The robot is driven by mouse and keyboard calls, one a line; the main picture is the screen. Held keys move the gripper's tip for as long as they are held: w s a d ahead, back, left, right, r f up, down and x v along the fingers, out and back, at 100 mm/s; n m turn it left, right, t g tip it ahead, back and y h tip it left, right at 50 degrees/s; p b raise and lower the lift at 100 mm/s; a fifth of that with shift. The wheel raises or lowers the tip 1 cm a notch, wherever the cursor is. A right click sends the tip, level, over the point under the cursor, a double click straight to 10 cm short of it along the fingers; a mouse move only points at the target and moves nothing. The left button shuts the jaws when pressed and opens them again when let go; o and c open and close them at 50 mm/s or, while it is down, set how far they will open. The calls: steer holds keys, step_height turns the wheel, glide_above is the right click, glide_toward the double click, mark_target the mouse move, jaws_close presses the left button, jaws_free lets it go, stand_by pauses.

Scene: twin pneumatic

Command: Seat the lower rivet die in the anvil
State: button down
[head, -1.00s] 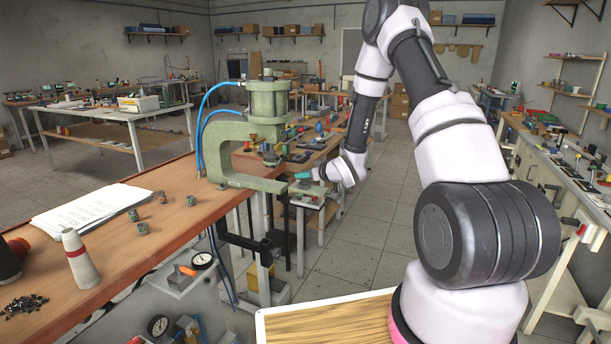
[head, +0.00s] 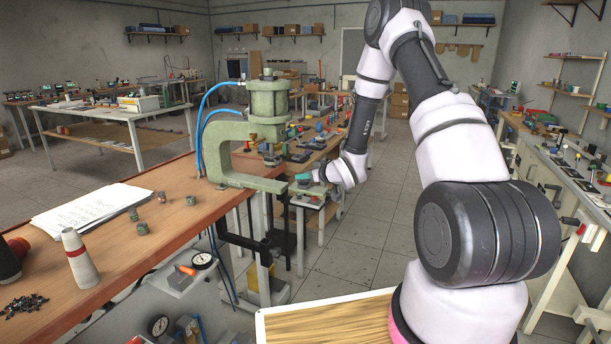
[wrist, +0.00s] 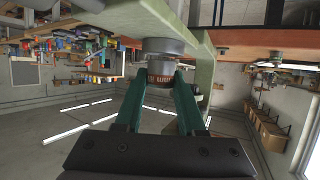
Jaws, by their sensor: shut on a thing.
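The green C-frame press (head: 215,150) stands at the right end of the wooden bench. In the head view my gripper (head: 303,177) is at the tip of its lower arm, the anvil (head: 268,185). In the wrist view, which is upside down, my teal fingers (wrist: 160,80) are shut on a small die (wrist: 160,68) with a brown, marked band. The die lines up with the grey round seat (wrist: 163,46) on the green anvil arm and appears to be against it. Whether it is in the seat, I cannot tell. The die is too small to make out in the head view.
Several small grey metal pieces (head: 142,228) stand on the bench (head: 110,258), near a stack of papers (head: 90,208) and a pale cone (head: 80,257). Blue air hoses (head: 200,125) run to the press. A small stand (head: 308,203) is below my gripper.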

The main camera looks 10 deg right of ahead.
steer(key=shift+f, duration=0.25)
steer(key=shift+f, duration=0.35)
steer(key=shift+f, duration=0.2)
steer(key=shift+c, duration=2.1)
jaws_free()
steer(key=v, duration=1)
steer(key=shift+s+d, duration=0.2)
steer(key=shift+s, duration=0.15)
steer(key=shift+r, duration=0.2)
